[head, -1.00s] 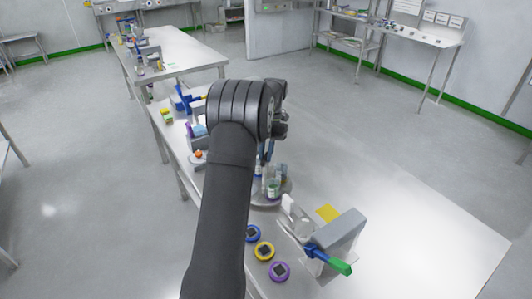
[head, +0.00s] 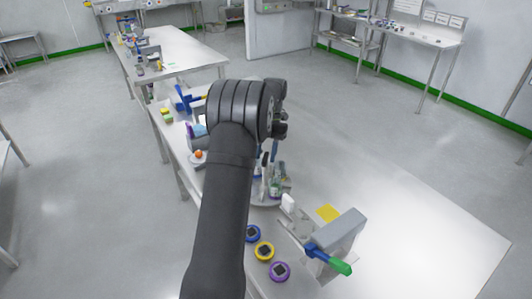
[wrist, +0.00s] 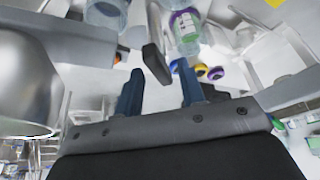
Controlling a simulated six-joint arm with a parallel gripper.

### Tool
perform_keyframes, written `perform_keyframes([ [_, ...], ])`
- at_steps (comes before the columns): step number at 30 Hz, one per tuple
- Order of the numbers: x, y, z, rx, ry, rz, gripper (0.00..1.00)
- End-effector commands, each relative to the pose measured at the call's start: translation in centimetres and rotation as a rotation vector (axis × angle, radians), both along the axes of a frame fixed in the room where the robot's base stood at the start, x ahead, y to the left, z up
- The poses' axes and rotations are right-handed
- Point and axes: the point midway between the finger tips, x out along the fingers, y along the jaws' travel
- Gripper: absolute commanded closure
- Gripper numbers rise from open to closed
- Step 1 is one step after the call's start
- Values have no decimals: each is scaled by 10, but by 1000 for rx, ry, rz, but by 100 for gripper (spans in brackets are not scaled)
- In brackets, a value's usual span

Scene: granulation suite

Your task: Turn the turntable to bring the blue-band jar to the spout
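The turntable (head: 266,204) is a round grey disc just right of my arm in the head view, partly hidden by it. Small jars (head: 280,186) stand on it, too small there to tell their bands. In the wrist view a jar with a purple band and pale green label (wrist: 186,32) is beyond the fingers, and a clear jar with a bluish edge (wrist: 106,12) is at the top left. A dark upright peg (wrist: 156,62) stands between and beyond my fingertips. My gripper (wrist: 160,88) has its two blue fingers apart, with no visible grip on the peg. The spout cannot be made out for certain.
Blue (head: 252,233), yellow (head: 264,251) and purple (head: 280,272) ringed discs lie on the bench in front.

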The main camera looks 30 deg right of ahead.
Motion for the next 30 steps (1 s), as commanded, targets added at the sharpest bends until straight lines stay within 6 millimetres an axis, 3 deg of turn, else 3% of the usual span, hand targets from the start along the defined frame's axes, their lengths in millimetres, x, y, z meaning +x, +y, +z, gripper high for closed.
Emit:
perform_keyframes([
  [15,15,-20,60,-1,-1,0,64],
  [30,17,-23,68,1,1,0,64],
])
